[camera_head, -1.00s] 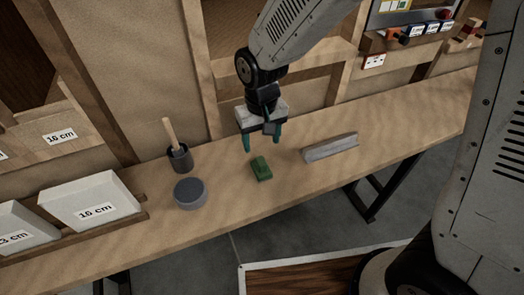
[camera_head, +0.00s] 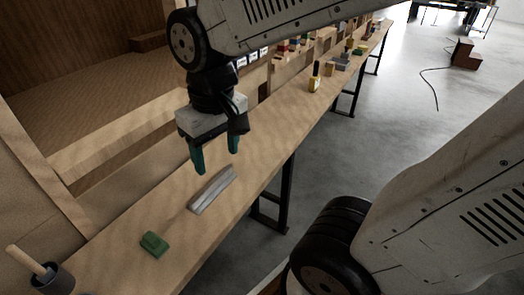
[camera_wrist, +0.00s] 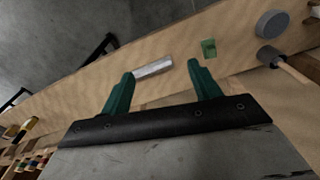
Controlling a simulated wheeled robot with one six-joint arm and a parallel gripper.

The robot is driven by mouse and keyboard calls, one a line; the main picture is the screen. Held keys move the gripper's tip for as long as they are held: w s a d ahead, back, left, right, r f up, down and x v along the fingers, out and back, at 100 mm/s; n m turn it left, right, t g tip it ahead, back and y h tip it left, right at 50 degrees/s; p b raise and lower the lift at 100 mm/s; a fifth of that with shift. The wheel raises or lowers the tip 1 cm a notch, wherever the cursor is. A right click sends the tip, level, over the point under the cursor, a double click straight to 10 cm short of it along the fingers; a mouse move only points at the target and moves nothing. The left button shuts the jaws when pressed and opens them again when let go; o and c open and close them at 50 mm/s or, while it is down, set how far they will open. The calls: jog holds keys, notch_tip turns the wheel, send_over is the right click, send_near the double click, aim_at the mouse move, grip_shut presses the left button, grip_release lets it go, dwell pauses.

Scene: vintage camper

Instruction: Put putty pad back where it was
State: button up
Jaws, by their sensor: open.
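A small green block (camera_head: 155,244), which I take to be the putty pad, lies flat on the wooden workbench (camera_head: 110,262). In the wrist view the green block (camera_wrist: 209,48) lies beyond the right fingertip, apart from it. My gripper (camera_head: 216,160) has green fingers, hangs above the bench and is open with nothing between the fingers. A grey metal bar (camera_head: 212,190) lies on the bench below and in front of the gripper. In the wrist view the bar (camera_wrist: 153,68) shows between the fingertips (camera_wrist: 161,69), farther down on the bench.
A dark cup (camera_head: 52,278) with a wooden handle stands at the bench's near left. A round grey tin (camera_wrist: 272,24) stands near it. Several small items, including a yellow-and-black bottle (camera_head: 314,78), stand at the far end. Bench between bar and bottle is clear.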

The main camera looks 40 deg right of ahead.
jog(key=s+d+r+m, duration=0.1)
jog(key=s+d, duration=0.3)
jog(key=s, duration=0.4)
jog(key=shift+r, duration=0.55)
